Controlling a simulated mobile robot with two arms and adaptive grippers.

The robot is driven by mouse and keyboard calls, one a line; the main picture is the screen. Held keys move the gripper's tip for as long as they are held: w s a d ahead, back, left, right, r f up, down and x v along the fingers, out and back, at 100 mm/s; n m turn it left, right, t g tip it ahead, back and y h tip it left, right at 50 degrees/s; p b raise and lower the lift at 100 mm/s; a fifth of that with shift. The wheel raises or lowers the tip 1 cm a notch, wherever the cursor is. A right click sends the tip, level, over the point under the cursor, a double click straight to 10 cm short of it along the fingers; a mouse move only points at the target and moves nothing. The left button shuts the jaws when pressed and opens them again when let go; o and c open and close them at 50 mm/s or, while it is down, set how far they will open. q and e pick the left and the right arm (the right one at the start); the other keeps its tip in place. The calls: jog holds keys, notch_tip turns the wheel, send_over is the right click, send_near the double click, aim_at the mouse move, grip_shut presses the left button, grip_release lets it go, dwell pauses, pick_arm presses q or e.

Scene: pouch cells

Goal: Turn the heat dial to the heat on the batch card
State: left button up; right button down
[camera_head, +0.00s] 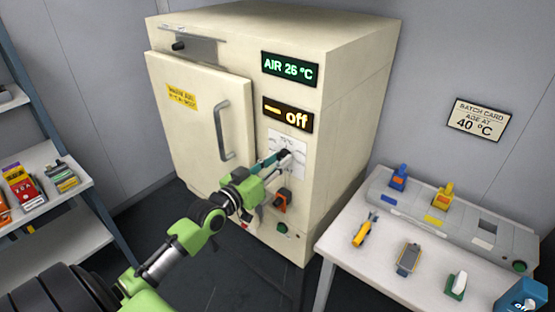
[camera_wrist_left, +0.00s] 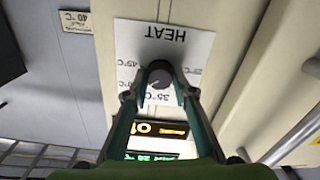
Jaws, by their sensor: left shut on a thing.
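The heat dial (camera_wrist_left: 160,70) is a dark round knob on a white panel (camera_wrist_left: 190,42) printed HEAT, which appears upside down in the left wrist view. Marks for 45, 35 and 25 °C stand around it; I cannot clearly read where its pointer stands. My left gripper (camera_wrist_left: 160,84) is shut on the dial, one finger on each side. In the head view, my left gripper (camera_head: 283,157) reaches the panel and hides part of it. The batch card (camera_head: 478,120) on the wall reads "age at 40 °C". My right gripper is not in view.
The cream oven (camera_head: 340,90) has a closed door with a handle (camera_head: 222,130). An orange switch (camera_head: 283,199) sits below the panel. A table (camera_head: 345,245) with tools stands right, shelves (camera_head: 45,160) left.

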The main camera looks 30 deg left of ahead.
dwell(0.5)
pick_arm(q)
jog(key=o, duration=1.1)
jog(key=s, duration=1.2)
jog(key=shift+a, duration=0.45)
